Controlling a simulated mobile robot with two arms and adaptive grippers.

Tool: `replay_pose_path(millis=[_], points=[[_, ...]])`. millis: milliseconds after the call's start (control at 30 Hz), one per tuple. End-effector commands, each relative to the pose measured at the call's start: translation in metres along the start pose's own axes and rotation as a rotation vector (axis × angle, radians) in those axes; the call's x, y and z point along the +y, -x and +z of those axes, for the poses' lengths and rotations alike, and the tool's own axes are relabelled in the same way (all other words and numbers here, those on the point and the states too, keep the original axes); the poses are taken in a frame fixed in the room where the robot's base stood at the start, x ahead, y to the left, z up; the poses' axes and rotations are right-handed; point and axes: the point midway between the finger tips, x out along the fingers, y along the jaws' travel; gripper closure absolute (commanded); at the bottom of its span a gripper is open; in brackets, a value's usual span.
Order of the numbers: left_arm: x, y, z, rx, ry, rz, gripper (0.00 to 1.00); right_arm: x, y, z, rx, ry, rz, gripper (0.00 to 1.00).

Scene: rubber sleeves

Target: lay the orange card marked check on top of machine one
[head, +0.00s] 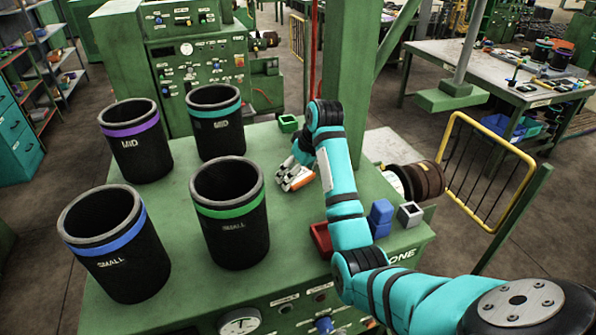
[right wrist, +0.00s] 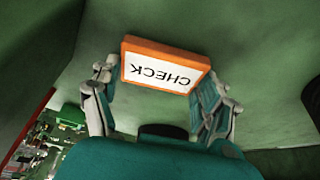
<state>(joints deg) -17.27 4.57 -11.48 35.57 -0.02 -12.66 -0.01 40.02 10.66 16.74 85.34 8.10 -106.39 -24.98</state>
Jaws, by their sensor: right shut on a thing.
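The orange card (head: 299,183) has a white face, and the word CHECK reads upside down on it in the right wrist view (right wrist: 165,66). My right gripper (head: 289,179) is shut on the card, with a finger at each short side. It holds the card over or at the green top of machine one (head: 287,228), near the back, beside the green post. I cannot tell whether the card touches the surface. The front of the machine bears the letters ONE. My left gripper is not in view.
Black sleeves with purple (head: 134,140), teal (head: 216,122), blue (head: 113,243) and green (head: 230,213) bands stand on the left of the top. A small green box (head: 288,123), red box (head: 321,240), blue block (head: 381,217) and grey box (head: 410,214) lie around my arm.

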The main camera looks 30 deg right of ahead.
Motion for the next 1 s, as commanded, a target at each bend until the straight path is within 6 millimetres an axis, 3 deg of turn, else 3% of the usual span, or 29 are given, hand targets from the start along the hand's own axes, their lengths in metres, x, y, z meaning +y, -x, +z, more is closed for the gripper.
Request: replay_pose_path(millis=[433, 467, 600, 867, 1000], points=[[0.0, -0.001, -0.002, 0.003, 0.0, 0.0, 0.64, 0.0, -0.014, 0.008, -0.013, -0.001, -0.002, 0.54], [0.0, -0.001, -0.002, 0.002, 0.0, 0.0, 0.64, 0.0, -0.014, 0.009, -0.015, -0.001, -0.002, 0.19], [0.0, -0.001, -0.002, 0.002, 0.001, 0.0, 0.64, -0.001, -0.015, 0.009, -0.017, 0.0, -0.003, 0.0], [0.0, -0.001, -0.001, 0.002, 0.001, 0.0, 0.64, -0.001, -0.014, 0.009, -0.017, 0.001, -0.003, 0.0], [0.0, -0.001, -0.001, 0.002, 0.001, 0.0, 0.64, -0.001, -0.003, 0.003, -0.011, 0.001, -0.003, 0.0]])
